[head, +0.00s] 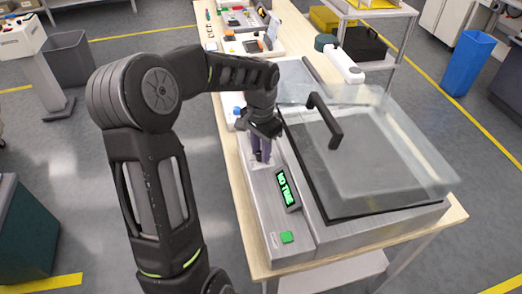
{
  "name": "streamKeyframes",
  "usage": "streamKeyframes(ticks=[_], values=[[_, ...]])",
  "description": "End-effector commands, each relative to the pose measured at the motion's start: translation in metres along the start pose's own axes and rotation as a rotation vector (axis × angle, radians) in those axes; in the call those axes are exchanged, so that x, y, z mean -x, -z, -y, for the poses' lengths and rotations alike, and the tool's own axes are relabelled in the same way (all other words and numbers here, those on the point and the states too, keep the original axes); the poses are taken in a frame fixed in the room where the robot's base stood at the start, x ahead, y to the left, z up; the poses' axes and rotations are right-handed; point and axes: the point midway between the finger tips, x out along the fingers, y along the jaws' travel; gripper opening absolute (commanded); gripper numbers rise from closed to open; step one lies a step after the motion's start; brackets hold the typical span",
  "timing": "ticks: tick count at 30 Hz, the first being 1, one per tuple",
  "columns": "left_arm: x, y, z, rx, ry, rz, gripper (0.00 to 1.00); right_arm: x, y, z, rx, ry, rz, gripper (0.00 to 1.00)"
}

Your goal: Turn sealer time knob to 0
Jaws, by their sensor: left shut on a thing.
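The sealer (262,215) is a grey metal machine on a wooden table, with a raised clear lid (400,130) and a black lid handle (325,122). Its control panel has a display (287,189) with green letters that seem to read "NO TIME", and a green button (287,237) near the front. My left gripper (261,157) points down at the panel, behind the display, with its fingers shut on the time knob. The knob itself is hidden by the fingers. My right gripper is not in view.
The wooden table (455,216) runs toward the back, with tools and small trays at its far end.

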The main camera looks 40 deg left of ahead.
Motion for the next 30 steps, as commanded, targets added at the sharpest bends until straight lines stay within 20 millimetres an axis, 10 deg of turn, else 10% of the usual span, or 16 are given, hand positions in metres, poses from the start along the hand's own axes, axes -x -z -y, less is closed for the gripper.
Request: streamKeyframes(ticks=[17,18,30], values=[[0.0005,0.0002,0.0008,0.314,0.001,-0.001,0.0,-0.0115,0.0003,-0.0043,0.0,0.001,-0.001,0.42],[0.0004,0.0002,0.0008,0.313,0.001,-0.001,0.3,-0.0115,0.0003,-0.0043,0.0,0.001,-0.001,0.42],[0.0001,0.0,0.0005,0.311,0.001,-0.001,0.48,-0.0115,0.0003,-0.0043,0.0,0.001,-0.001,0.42]])
